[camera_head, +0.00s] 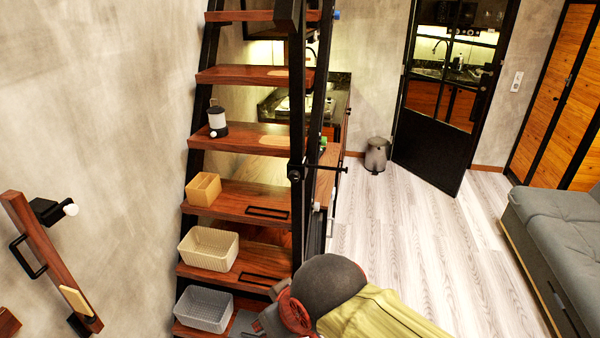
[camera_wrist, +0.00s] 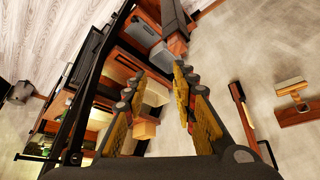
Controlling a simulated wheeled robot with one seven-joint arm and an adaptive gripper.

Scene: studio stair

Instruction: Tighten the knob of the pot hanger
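A black fitting (camera_head: 320,168) with a bar and a small round end sticks out to the right from the black stair post. It may be the pot hanger with its knob, but I cannot tell for sure. A small blue knob-like piece (camera_head: 337,15) is higher on the frame, and pale ends show lower down. My gripper is open and empty in the wrist view (camera_wrist: 158,76), its two yellow-padded fingers apart with nothing between them. In the head view my arm covers the stair's lower right, below the black fitting, and the fingers are mostly hidden. I cannot identify the knob in the wrist view.
The stair's wooden treads (camera_head: 250,134) carry a lantern-like jar (camera_head: 217,121), a small wooden box (camera_head: 203,189), a cream basket (camera_head: 208,249) and a grey basket (camera_head: 204,309). A wooden wall rack (camera_head: 45,250) is at left. A bin (camera_head: 377,155) and sofa (camera_head: 560,230) border clear floor.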

